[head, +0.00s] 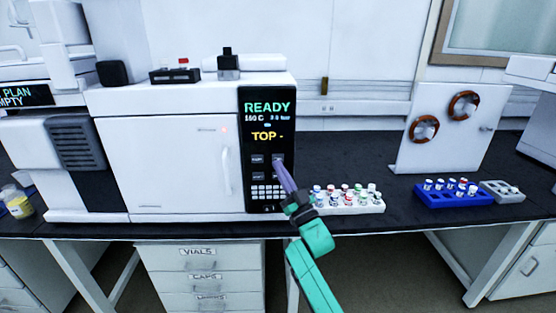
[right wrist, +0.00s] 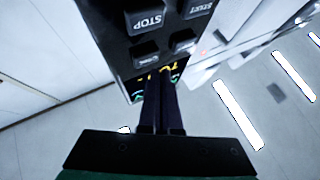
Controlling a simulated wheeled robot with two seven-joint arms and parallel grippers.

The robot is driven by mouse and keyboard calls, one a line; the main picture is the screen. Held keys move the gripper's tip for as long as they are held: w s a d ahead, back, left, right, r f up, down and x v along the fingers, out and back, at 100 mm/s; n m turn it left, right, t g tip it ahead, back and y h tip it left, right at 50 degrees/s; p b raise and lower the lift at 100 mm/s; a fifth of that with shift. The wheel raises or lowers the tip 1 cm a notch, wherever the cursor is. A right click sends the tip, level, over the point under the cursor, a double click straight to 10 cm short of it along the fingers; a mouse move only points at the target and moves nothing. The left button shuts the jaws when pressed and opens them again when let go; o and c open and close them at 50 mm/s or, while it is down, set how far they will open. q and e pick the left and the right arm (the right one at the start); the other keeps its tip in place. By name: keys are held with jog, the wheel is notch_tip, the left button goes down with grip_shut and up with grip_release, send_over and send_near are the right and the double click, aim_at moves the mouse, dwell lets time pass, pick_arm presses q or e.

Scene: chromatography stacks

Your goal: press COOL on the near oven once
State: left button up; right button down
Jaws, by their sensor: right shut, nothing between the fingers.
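The near oven (head: 165,165) is a white box with a closed door and a black control panel (head: 247,205) on its right side. Its display (head: 267,118) reads READY and TOP. Dark keys sit below the display; their labels are too small to read in the head view. My right gripper (head: 279,164) is shut and empty, its fingertips at the upper right key area. In the right wrist view the shut fingers (right wrist: 159,80) point at the panel, near two smaller keys (right wrist: 147,52) with hard-to-read labels. A STOP key (right wrist: 147,20) is beyond. Contact cannot be told. My left gripper is out of view.
A white rack of vials (head: 348,204) stands just right of the panel. A blue tray (head: 452,198) with vials and a white board with two brown rings (head: 400,155) stand further right. Bare dark bench (head: 345,155) lies behind the rack.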

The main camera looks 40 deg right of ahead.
dwell(0.6)
jog(key=shift+w+d, duration=0.3)
jog(key=shift+w, duration=0.05)
jog(key=shift+w+d+b, duration=0.25)
jog(key=shift+w+b, duration=0.1)
jog(key=shift+b, duration=0.15)
dwell(0.5)
jog(key=shift+s+a+p, duration=0.55)
jog(key=shift+s+p, duration=0.05)
jog(key=shift+s, duration=0.1)
